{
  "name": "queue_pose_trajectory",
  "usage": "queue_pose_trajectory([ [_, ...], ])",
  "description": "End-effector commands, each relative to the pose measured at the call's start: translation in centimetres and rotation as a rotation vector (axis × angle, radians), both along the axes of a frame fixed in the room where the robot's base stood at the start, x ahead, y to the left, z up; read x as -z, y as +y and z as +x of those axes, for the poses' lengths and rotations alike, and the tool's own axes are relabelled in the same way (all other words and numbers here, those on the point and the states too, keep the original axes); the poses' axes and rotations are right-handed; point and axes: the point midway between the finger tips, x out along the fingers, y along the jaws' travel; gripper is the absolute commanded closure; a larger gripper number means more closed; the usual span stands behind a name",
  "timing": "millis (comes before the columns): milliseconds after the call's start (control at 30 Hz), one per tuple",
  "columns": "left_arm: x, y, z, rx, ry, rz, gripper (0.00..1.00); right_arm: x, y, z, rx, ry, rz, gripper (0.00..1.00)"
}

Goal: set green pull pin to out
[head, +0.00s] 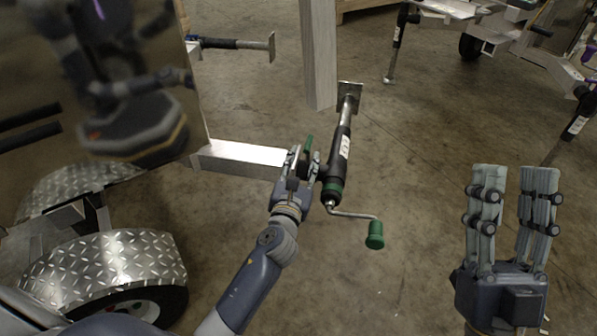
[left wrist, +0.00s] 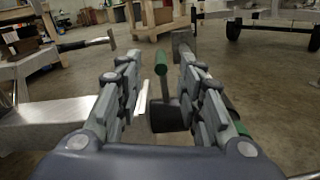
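The green pull pin (head: 308,143) is beside the trailer's jack, near the end of the aluminium beam. In the left wrist view the pin's green grip (left wrist: 162,70) stands between my fingers, above a dark block (left wrist: 167,116). My left gripper (head: 302,153) is open around the pin, with a visible gap on both sides in the left wrist view (left wrist: 158,58). The pin's lower part is mostly hidden by my fingers in the head view. My right gripper (head: 515,170) is open and empty over the floor at the right.
The jack (head: 337,165) lies tilted right of my left gripper, its crank ending in a green knob (head: 375,235). The beam (head: 240,156) runs left to the shiny trailer panel. A pale post (head: 319,55) stands behind.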

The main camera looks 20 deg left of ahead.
Motion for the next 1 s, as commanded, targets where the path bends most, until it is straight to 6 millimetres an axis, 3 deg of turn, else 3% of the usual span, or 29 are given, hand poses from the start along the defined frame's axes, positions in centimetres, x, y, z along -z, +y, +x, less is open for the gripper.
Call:
queue_pose_trajectory([
  [100, 0.0, -0.2, -2.1, 0.000, 0.001, 0.000, 0.65, 0.0, 0.0, 0.0, 0.000, 0.000, 0.000, 0.60],
  [300, 0.0, -0.4, -3.9, -0.001, 0.000, 0.001, 0.65, 0.0, 0.0, 0.0, 0.000, 0.000, 0.000, 0.60],
  [867, -0.1, -0.5, -4.1, 0.002, -0.004, -0.007, 0.65, 0.0, 0.0, 0.0, 0.000, 0.000, 0.000, 0.60],
  [1000, -0.8, -1.4, -4.5, 0.046, -0.030, -0.156, 0.65, 0.0, 0.0, 0.0, 0.000, 0.000, 0.000, 0.60],
])
